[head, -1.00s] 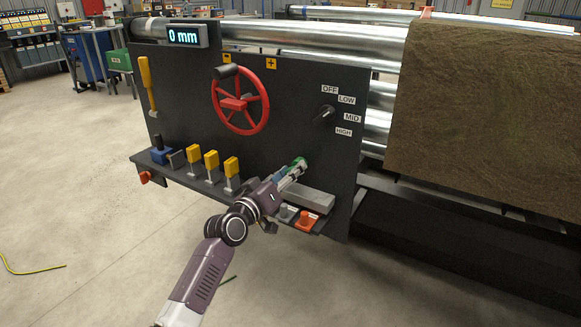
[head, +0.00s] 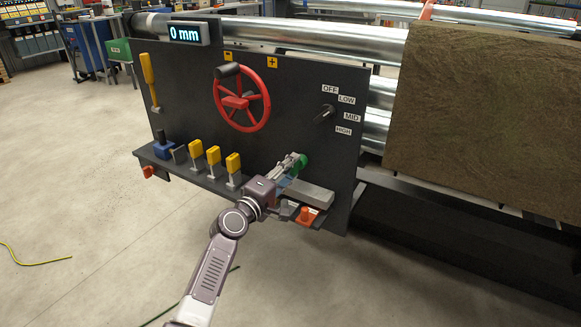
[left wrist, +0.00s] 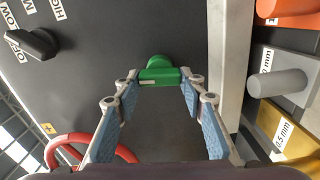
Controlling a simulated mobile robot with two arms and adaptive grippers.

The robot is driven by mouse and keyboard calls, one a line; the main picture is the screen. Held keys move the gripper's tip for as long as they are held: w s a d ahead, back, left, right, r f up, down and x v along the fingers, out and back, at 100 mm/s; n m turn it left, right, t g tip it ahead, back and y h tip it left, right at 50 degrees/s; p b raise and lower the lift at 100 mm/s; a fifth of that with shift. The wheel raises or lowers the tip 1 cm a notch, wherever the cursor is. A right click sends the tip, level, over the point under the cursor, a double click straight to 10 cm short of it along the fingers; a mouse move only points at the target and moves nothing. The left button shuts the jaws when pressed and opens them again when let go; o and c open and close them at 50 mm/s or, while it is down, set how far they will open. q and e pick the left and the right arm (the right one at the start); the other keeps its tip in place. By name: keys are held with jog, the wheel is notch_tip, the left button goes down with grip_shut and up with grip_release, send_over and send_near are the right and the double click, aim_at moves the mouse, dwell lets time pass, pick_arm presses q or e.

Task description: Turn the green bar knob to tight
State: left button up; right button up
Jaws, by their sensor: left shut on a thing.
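The green bar knob (head: 304,163) sits low on the dark panel, right of centre. In the left wrist view the knob (left wrist: 159,72) shows a round base and a bar with a small pale mark. My left gripper (head: 293,164) reaches it from the front. In the left wrist view its two blue-padded fingers (left wrist: 160,82) are on either side of the bar's ends, shut on it. In the head view the gripper partly covers the knob. I cannot read any tight mark near it. My right gripper is not in view.
A red handwheel (head: 241,98) and a black selector knob (head: 325,112) are higher on the panel. Yellow-topped levers (head: 213,158) stand left on the ledge. Open floor lies in front.

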pick_arm(q)
jog(key=shift+n, duration=0.6)
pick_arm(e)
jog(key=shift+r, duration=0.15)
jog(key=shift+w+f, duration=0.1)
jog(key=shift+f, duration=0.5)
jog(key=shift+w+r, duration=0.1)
pick_arm(q)
jog(key=o, duration=1.2)
jog(key=shift+c, duration=0.2)
jog(key=shift+s, duration=0.1)
jog(key=v, duration=1.1)
jog(key=shift+s+a, duration=0.25)
jog(key=shift+s, duration=0.1)
